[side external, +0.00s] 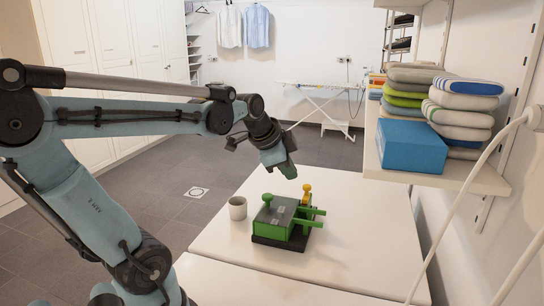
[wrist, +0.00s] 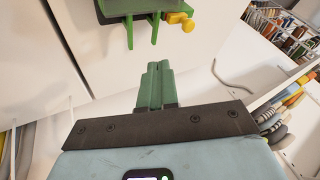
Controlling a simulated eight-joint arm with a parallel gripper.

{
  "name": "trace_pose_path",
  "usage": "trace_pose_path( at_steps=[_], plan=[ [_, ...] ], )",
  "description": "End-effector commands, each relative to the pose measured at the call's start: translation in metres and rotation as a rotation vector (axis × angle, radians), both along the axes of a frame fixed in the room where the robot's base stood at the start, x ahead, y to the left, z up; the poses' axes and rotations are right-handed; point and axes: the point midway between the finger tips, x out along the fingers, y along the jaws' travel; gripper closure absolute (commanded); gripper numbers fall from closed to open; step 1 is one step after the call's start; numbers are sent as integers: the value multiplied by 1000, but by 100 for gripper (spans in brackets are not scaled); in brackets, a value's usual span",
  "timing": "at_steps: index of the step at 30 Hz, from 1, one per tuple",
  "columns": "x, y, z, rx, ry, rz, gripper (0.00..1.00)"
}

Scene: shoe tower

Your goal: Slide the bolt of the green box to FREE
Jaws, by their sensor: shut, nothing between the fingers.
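The green box (side external: 276,216) sits on a dark base (side external: 280,241) on the white table, with a grey panel on top. Two green bars (side external: 310,217) stick out from its right side. I cannot tell which part is the bolt, nor read any FREE marking. My gripper (side external: 291,174) is above the box, apart from it. In the wrist view my gripper (wrist: 157,66) is shut and empty, with the bars (wrist: 155,29) and yellow piece (wrist: 181,19) beyond its fingertips.
A white cup (side external: 237,209) stands on the table left of the box. A shelf (side external: 480,178) at the right holds a blue box (side external: 411,146) and folded textiles. White hoses (side external: 450,215) cross the right foreground. The table's front is clear.

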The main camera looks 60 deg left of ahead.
Motion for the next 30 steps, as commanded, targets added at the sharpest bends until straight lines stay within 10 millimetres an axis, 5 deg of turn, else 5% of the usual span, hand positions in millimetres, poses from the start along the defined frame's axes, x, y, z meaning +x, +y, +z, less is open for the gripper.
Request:
trace_pose_path(
  at_steps=[16,30],
  plan=[
    [4,5,-3,11,3,-12,100],
    [34,12,-49,11,3,-12,100]
  ],
)
